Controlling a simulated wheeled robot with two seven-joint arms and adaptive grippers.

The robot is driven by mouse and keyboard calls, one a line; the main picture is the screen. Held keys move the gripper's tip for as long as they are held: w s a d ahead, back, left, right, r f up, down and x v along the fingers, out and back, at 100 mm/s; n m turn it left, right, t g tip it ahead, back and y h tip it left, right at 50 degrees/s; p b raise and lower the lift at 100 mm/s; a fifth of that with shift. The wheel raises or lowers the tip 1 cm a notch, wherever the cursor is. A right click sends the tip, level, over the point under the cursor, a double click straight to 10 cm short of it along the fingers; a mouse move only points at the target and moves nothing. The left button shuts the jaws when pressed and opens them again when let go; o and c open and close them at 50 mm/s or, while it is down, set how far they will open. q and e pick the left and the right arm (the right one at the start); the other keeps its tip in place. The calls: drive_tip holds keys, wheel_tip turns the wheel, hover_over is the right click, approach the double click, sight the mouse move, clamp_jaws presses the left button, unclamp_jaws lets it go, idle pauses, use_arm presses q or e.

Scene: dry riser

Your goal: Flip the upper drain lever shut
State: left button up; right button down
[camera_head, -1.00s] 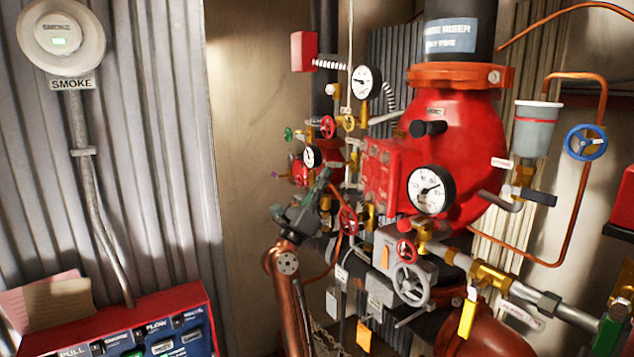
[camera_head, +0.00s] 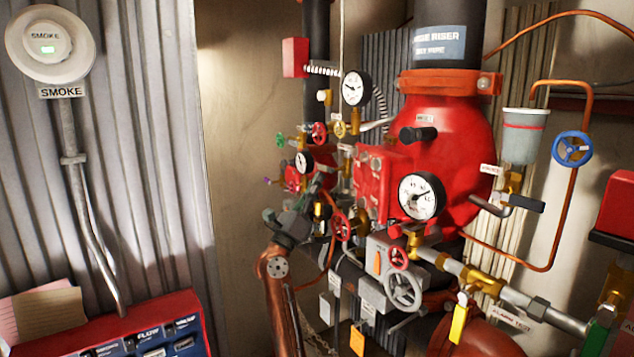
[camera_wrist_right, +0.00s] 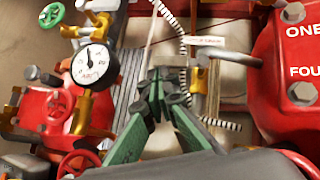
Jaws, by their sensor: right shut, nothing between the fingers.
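A grey lever (camera_wrist_right: 232,56) on a brass valve (camera_wrist_right: 198,82) sits at upper right of centre in the right wrist view. It points right, roughly level, under a small label (camera_wrist_right: 205,41) that seems to read "upper drain". The lever also shows in the head view (camera_head: 376,125), behind the red valve body. My right gripper (camera_wrist_right: 162,76) has green fingers, shut and empty, left of the brass valve and seemingly apart from it. In the head view my right gripper (camera_head: 316,184) is among the pipework, below and left of the lever. My left gripper is out of view.
A gauge (camera_wrist_right: 90,63) and red handwheel (camera_wrist_right: 57,103) stand left of the gripper. A red box (camera_wrist_right: 290,60) is close on the right. A large gauge (camera_head: 421,196) and a black-handled lever (camera_head: 525,203) are farther right. Bare wall (camera_head: 240,130) is left of the pipework.

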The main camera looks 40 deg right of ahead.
drive_tip(key=w+b+v, duration=0.1)
drive_tip(key=b+v, duration=0.2)
drive_tip(key=v, duration=0.6)
drive_tip(key=shift+w+a+f+b, duration=0.35)
drive_tip(key=shift+w+f, duration=0.05)
drive_tip(key=shift+w, duration=0.1)
